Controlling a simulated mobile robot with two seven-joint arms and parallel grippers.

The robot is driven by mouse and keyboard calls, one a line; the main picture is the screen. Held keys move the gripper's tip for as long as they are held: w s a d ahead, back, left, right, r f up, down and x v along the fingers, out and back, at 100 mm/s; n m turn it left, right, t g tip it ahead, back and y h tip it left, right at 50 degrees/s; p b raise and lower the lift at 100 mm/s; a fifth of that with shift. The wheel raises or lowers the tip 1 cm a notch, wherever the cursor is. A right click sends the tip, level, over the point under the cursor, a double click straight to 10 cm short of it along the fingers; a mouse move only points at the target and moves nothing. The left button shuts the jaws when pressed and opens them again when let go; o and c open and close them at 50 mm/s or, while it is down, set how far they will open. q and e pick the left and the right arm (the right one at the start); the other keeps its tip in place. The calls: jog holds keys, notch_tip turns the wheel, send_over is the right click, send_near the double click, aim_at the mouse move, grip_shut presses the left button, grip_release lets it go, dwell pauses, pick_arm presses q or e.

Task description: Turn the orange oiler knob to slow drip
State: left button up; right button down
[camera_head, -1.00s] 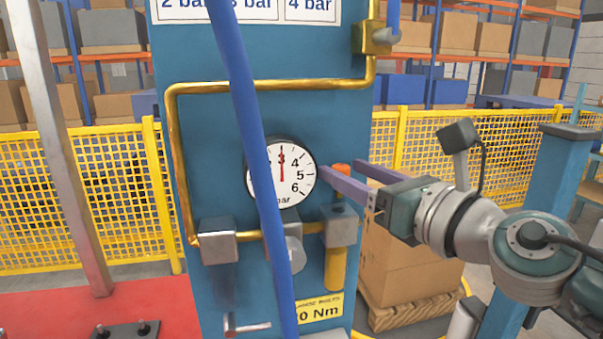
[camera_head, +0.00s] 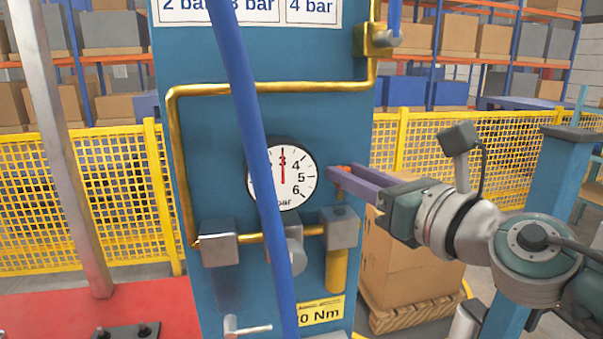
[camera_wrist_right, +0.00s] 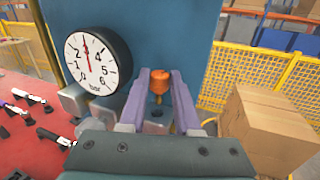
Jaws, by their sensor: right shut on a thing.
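The orange oiler knob (camera_wrist_right: 159,82) sits atop a small stem above a grey block (camera_head: 340,228) on the blue panel. My right gripper (camera_head: 338,172) comes in from the right with its purple fingers closed around the knob. In the head view only a bit of orange shows between the fingertips. In the right wrist view the knob is between the fingertips (camera_wrist_right: 160,78). The knob's markings cannot be made out. My left gripper is not in view.
A round pressure gauge (camera_head: 297,165) is left of the knob, its red needle near 3. A blue post (camera_head: 252,130) crosses in front of the panel. Brass pipe (camera_head: 270,88) runs around it. A cardboard box (camera_head: 398,255) on a pallet stands behind the right arm.

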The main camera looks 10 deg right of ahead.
jog(key=h+p, duration=0.1)
jog(key=m+h+p, duration=0.2)
jog(key=p, duration=0.1)
jog(key=shift+s+a+r+t, duration=0.1)
jog(key=shift+a+r+t, duration=0.2)
jog(key=shift+t, duration=0.1)
jog(key=shift+a+f+m+h, duration=0.15)
jog(key=shift+m+h, duration=0.75)
jog(key=shift+h, duration=0.45)
jog(key=shift+a+f+m+h, duration=0.1)
jog(key=shift+a+m+h, duration=0.1)
jog(key=shift+m+h, duration=0.95)
jog(key=shift+a+f+m+h, duration=0.15)
jog(key=shift+m+h, duration=0.5)
jog(key=shift+h, duration=0.95)
jog(key=shift+r+g, duration=0.1)
jog(key=shift+g, duration=0.2)
jog(key=c, duration=0.6)
grip_release()
